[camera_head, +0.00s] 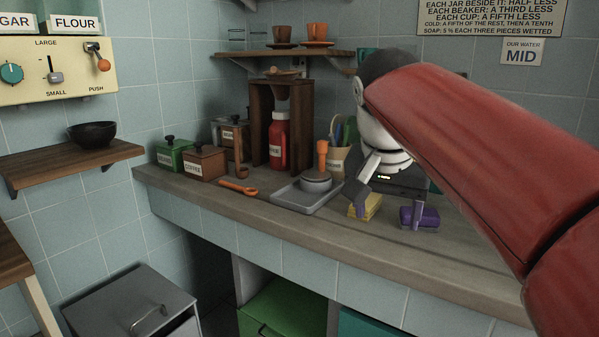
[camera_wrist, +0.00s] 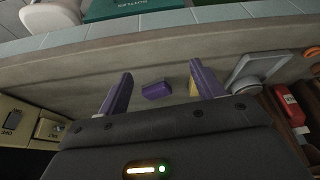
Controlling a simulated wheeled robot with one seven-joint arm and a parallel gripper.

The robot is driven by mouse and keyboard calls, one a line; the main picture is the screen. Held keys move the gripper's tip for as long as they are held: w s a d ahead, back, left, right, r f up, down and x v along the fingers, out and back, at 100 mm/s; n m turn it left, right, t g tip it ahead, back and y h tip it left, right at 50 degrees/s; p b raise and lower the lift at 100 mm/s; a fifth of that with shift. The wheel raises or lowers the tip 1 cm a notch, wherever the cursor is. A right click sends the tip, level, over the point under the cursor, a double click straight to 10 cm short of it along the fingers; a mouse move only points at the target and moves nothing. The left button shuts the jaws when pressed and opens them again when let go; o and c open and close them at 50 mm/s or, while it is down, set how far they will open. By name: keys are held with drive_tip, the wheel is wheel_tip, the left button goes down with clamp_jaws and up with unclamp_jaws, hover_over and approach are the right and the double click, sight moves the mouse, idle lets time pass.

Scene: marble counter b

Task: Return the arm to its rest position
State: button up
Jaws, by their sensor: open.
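My gripper (camera_wrist: 161,70) is open, with its two purple fingers spread apart in the wrist view. It is over the counter (camera_head: 452,262) at the end of my red arm. A small purple block (camera_wrist: 155,91) shows between the fingers in the wrist view, and nothing is seen held. The purple block also shows in the head view (camera_head: 427,217). A yellow sponge (camera_head: 368,206) lies left of it, close to one finger. In the wrist view the right finger partly hides the sponge. My arm covers the right part of the counter.
An orange spoon (camera_head: 238,187), canisters (camera_head: 203,163), a red bottle (camera_head: 278,142) and a utensil cup (camera_head: 337,160) stand further left and back. The front right counter looks bare.

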drive_tip(key=s+d+f+n+y, duration=0.1)
drive_tip(key=s+f+n, duration=0.1)
drive_tip(key=s+f, duration=0.5)
drive_tip(key=s+d+f+n+t+y, duration=0.1)
drive_tip(key=s+f+n, duration=0.2)
drive_tip(key=s+f, duration=0.5)
wheel_tip(320, 180, down, 6)
drive_tip(key=shift+s+r+t, duration=0.1)
drive_tip(key=shift+s+t, duration=0.1)
drive_tip(key=shift+t, duration=0.1)
